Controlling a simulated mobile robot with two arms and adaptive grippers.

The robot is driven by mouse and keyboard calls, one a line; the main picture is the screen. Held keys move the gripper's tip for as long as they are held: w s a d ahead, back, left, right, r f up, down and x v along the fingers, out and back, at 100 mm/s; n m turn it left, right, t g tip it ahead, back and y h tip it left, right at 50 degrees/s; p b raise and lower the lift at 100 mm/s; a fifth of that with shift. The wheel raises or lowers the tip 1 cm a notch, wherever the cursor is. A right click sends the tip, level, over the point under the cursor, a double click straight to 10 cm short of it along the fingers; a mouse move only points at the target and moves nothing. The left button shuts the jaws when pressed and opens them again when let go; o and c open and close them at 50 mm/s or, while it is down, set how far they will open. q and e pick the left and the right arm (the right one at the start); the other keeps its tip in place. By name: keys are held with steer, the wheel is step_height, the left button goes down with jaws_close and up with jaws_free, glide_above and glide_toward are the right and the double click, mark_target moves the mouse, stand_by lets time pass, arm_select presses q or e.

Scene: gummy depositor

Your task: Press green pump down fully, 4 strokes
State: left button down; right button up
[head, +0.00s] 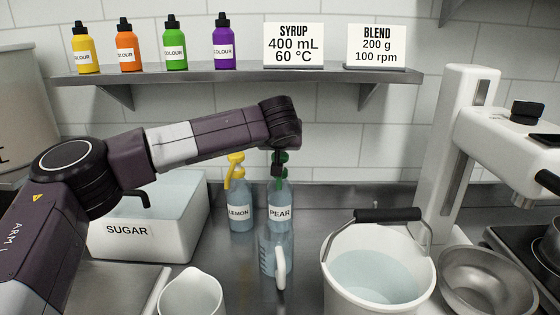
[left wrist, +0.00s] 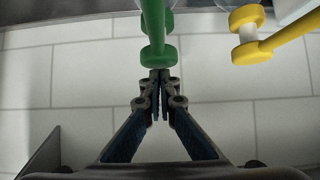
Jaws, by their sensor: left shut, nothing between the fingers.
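The green pump (head: 283,157) tops the bottle labelled PEAR (head: 279,197), which stands upright on the metal counter. My left gripper (head: 277,171) is over the pump and hides part of it. In the left wrist view the gripper's fingers (left wrist: 160,76) are shut with nothing between them. Their tips are at the round end of the green pump head (left wrist: 157,52); I cannot tell whether they touch it. A clear measuring jug (head: 268,257) stands in front of the PEAR bottle. My right gripper is not in view.
A white SUGAR bin (head: 150,246) is further left. A white bucket (head: 378,292) of liquid stands at right. A shelf (head: 230,76) crosses the wall above.

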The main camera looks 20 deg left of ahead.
arm_select(q)
steer(key=shift+s+f+b, duration=0.15)
steer(key=shift+f+b, duration=0.85)
steer(key=shift+f, duration=0.7)
steer(key=shift+r+p, duration=1.15)
steer(key=shift+r, duration=0.95)
steer(key=shift+r, duration=0.1)
